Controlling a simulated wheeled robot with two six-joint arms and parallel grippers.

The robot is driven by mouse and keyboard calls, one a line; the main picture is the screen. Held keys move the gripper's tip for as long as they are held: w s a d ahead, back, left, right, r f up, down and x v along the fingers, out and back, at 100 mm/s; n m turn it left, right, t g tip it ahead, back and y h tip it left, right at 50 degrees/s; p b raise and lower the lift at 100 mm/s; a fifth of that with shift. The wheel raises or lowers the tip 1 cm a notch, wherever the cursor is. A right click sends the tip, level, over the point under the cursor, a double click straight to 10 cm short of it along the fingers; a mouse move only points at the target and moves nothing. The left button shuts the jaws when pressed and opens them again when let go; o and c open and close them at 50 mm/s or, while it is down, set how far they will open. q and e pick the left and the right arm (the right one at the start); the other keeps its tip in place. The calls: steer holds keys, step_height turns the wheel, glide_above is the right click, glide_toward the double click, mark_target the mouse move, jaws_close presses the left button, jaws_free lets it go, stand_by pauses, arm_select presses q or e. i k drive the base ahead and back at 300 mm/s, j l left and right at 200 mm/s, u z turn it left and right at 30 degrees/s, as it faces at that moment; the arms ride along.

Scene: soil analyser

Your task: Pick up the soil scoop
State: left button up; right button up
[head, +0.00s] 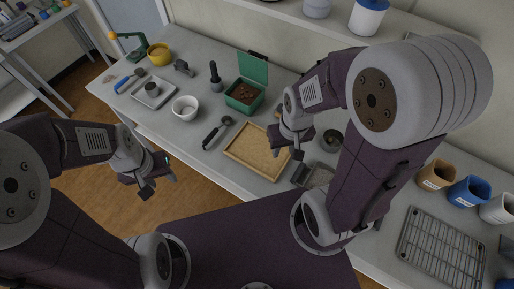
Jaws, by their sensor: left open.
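A black-handled scoop (217,132) with a small round dark bowl lies on the bench, left of the wooden tray; it looks like the soil scoop. My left gripper (158,186) is open and empty. In the picture it is below and left of the scoop, over the floor in front of the bench, and apart from it. My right gripper (287,151) hangs over the right part of the wooden tray. Its fingers look apart, with nothing seen between them.
A green box (245,96) with brown soil stands behind the wooden tray (247,155). A white bowl (185,107) is left of the scoop. A blue-handled tool (124,84) lies farther left. Cups (467,190) and a wire rack (440,250) are at right.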

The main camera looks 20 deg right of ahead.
mark_target(227, 120)
steer(key=i+j+z, duration=0.15)
steer(key=j, duration=0.25)
steer(key=i+j+z, duration=0.15)
steer(key=j, duration=0.25)
steer(key=i+j+z, duration=0.15)
steer(key=j, duration=0.25)
